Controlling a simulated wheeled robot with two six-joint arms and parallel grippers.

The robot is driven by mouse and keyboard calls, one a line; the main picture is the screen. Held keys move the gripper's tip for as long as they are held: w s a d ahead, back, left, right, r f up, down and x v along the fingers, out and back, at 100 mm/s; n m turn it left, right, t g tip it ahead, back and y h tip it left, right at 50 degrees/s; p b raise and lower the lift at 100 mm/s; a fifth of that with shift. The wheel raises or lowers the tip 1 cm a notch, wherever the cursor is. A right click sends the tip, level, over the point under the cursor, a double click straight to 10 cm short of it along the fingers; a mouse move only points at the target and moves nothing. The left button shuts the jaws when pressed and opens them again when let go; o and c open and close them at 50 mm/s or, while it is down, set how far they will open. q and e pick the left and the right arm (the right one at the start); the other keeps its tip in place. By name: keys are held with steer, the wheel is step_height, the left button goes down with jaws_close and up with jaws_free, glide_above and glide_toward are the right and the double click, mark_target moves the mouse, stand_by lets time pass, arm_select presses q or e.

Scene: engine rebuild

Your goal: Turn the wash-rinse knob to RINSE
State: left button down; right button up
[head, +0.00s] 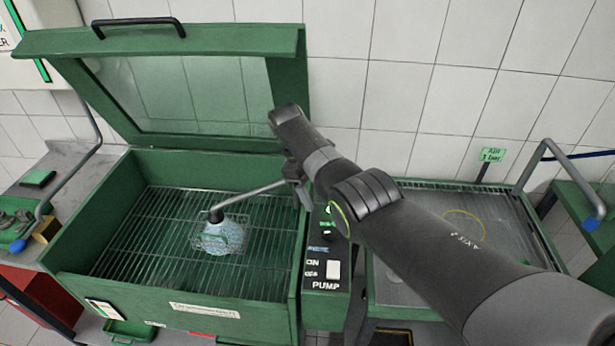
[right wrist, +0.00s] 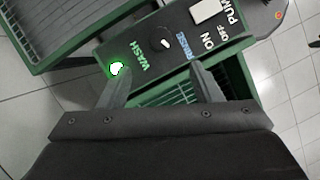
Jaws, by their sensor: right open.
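The wash-rinse knob (right wrist: 160,42) is a small dark dial with a white mark, on the black control panel (right wrist: 225,68) in the right wrist view. The WASH label (right wrist: 138,56) and the blue RINSE label (right wrist: 181,51) are on either side of it. A green lamp (right wrist: 117,68) glows beside WASH. The knob's exact setting is hard to read. My right gripper (right wrist: 158,84) is open and empty, its fingers apart below the knob in the picture.
The green washer (head: 75,272) stands left of the panel with its lid (head: 285,42) raised. The white PUMP switch (head: 333,270) is at the panel's near end. A grated basin (head: 470,230) lies right.

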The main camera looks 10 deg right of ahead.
steer(key=shift+b+v, duration=1.2)
steer(key=shift+v, duration=1.75)
steer(key=shift+f, duration=0.1)
